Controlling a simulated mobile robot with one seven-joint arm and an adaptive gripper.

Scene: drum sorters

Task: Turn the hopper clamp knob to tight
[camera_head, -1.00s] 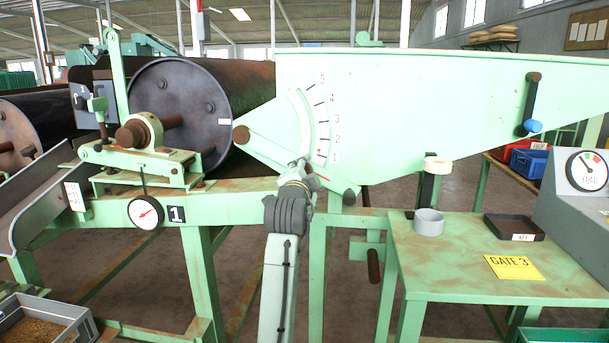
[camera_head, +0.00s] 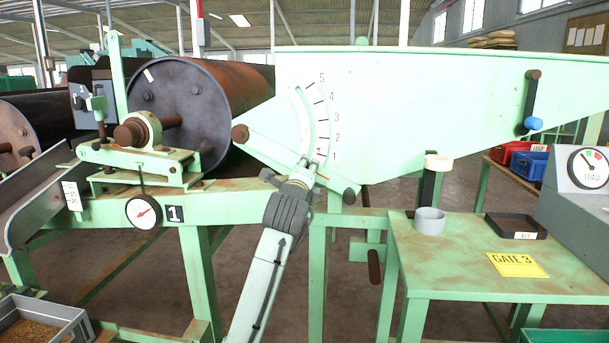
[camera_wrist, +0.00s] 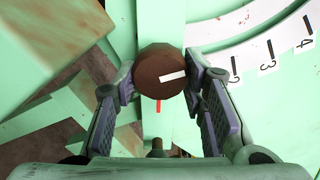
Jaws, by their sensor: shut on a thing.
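The hopper clamp knob (camera_wrist: 152,62) is a round brown knob with a white line on its face, in the upper middle of the wrist view. The white line points right and slightly up. A short red mark lies just below the knob on a green arm (camera_wrist: 158,122). My gripper (camera_wrist: 156,82) is shut on the knob, one finger on its left and one on its right. In the head view my gripper (camera_head: 303,168) is at the low end of the hopper's numbered scale (camera_head: 318,118) and mostly hides the knob.
The green hopper (camera_head: 420,95) stands behind my gripper. A dark drum (camera_head: 180,95) is to the left. A dial gauge (camera_head: 143,212) hangs below it. On the right, a green table (camera_head: 450,265) holds a grey ring (camera_head: 429,222), a black tray (camera_head: 515,228) and a yellow card (camera_head: 516,264).

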